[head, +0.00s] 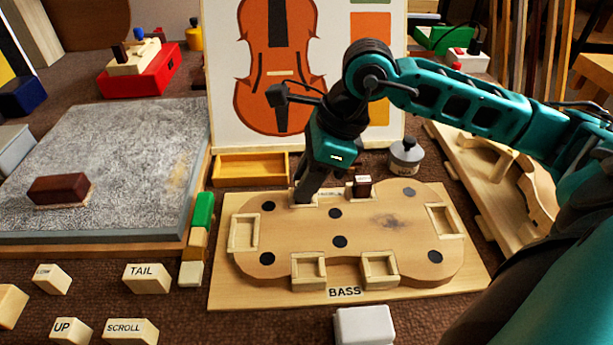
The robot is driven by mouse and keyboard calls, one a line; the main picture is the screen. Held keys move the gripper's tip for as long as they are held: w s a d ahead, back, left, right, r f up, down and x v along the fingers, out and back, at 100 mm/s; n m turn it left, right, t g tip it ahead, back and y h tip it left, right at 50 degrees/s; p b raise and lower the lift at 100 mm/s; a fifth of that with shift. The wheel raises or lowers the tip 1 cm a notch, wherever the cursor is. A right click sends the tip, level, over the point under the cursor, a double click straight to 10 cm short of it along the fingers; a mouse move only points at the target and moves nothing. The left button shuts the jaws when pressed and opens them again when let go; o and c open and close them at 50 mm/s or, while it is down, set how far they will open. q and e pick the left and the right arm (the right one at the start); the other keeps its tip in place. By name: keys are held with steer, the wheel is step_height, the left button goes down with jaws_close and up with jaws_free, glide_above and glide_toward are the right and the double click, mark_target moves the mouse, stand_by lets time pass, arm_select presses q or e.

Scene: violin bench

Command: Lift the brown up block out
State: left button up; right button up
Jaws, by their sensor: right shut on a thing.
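My right gripper (303,194) points down at the far left slot of the wooden violin-shaped form (385,245). Its fingers are shut on a block there, mostly hidden by the fingers; I cannot read its label or tell its colour. A dark brown block (362,186) stands in the far right slot, apart from the gripper; its label is too small to read. The slots at the left end (243,249), right end (456,221) and near side look empty. My left gripper is not in view.
A cream block marked UP (68,331) lies at front left near others marked TAIL (146,278) and SCROLL (130,331). A brown block (58,188) lies on the grey slab (110,130). A lidded jar (406,158) and an orange tray (250,168) stand behind the form.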

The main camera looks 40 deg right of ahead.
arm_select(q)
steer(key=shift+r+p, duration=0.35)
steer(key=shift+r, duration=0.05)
arm_select(e)
steer(key=shift+r, duration=0.7)
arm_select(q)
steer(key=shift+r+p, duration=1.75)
arm_select(e)
steer(key=shift+r, duration=2.5)
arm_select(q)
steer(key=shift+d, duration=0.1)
arm_select(e)
steer(key=shift+r, duration=0.1)
steer(key=shift+r+p, duration=0.95)
steer(key=shift+r, duration=0.25)
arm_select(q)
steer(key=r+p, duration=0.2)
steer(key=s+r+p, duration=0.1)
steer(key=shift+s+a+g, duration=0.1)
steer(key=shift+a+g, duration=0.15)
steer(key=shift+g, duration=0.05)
arm_select(e)
step_height(320, 180, up, 4)
steer(key=shift+r, duration=0.2)
steer(key=shift+f, duration=0.1)
